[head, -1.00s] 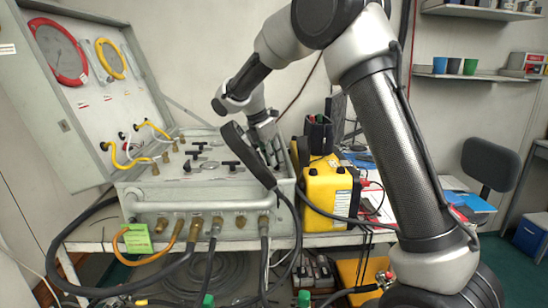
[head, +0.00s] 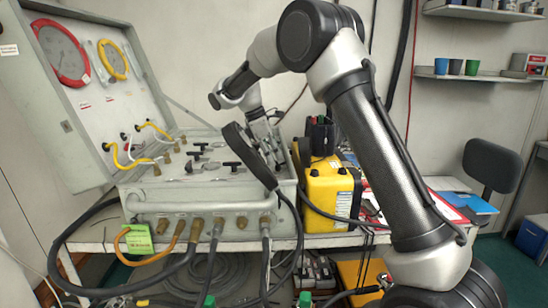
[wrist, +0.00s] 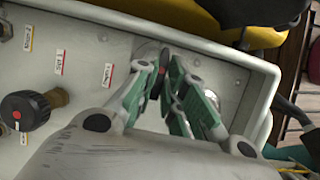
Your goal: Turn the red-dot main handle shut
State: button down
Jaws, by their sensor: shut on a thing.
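My gripper (wrist: 166,88) is shut on the main handle (wrist: 164,60) in the wrist view. The handle is a small dark lever with a red spot, mostly hidden between the green-padded fingers. It is near the panel's end wall. In the head view my gripper (head: 274,155) is at the right end of the grey air panel (head: 226,206), partly behind a black hose end. The handle cannot be made out there.
A black knob (wrist: 25,110) and labels with red marks lie left of my gripper in the wrist view. Black T-handles (head: 233,165) are on the panel's top. A yellow case (head: 331,190) stands close on the right. Hoses hang in front.

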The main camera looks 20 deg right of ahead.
dwell(0.3)
jog(key=c, duration=1.8)
grip_release()
jog(key=shift+o, duration=0.2)
jog(key=shift+r, duration=0.1)
jog(key=v, duration=1.2)
